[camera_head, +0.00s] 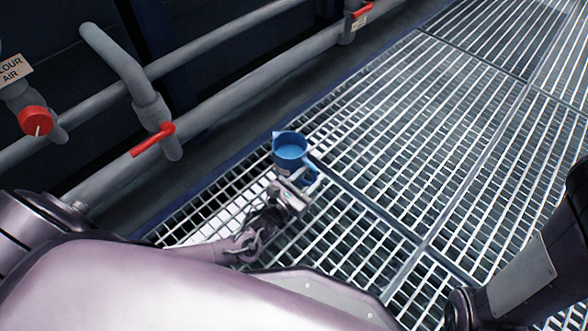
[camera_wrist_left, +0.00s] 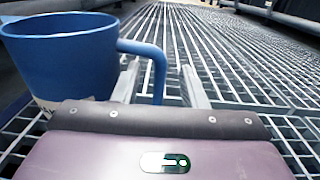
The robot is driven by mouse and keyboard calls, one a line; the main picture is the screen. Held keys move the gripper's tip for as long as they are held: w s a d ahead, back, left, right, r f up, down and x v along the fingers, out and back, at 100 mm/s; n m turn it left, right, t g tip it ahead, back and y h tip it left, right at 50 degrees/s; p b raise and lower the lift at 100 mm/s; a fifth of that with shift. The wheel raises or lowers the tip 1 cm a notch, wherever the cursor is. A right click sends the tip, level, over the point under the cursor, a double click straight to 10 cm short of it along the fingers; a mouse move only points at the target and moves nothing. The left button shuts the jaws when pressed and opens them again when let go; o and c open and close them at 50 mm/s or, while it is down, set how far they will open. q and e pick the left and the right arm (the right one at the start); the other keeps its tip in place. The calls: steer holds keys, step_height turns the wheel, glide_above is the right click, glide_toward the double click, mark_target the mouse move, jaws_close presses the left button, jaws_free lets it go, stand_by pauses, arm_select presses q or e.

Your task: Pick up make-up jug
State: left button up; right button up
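The blue make-up jug (camera_head: 290,151) stands upright on the metal grating, with its handle toward my left gripper. In the left wrist view the jug (camera_wrist_left: 62,62) fills the left side, and its handle (camera_wrist_left: 157,72) reaches to the right between the fingers. My left gripper (camera_head: 297,188) is low over the grating, right beside the jug. In the left wrist view the gripper (camera_wrist_left: 162,82) is open, with a finger on each side of the handle and a gap on the right side. My right arm shows at the lower right of the head view, but its gripper does not show.
Grey pipes (camera_head: 222,92) with red valve handles (camera_head: 153,139) run along the left, beyond the grating's edge. The grating (camera_head: 420,130) is clear to the right of the jug and behind it.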

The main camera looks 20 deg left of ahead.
arm_select(q)
steer(key=b+x, duration=0.2)
steer(key=x, duration=0.1)
steer(key=shift+w, duration=0.2)
steer(key=shift+w+d+r, duration=0.1)
steer(key=shift+w, duration=0.05)
steer(key=shift+r, duration=0.1)
jaws_close()
stand_by(0.9)
steer(key=shift+r, duration=0.1)
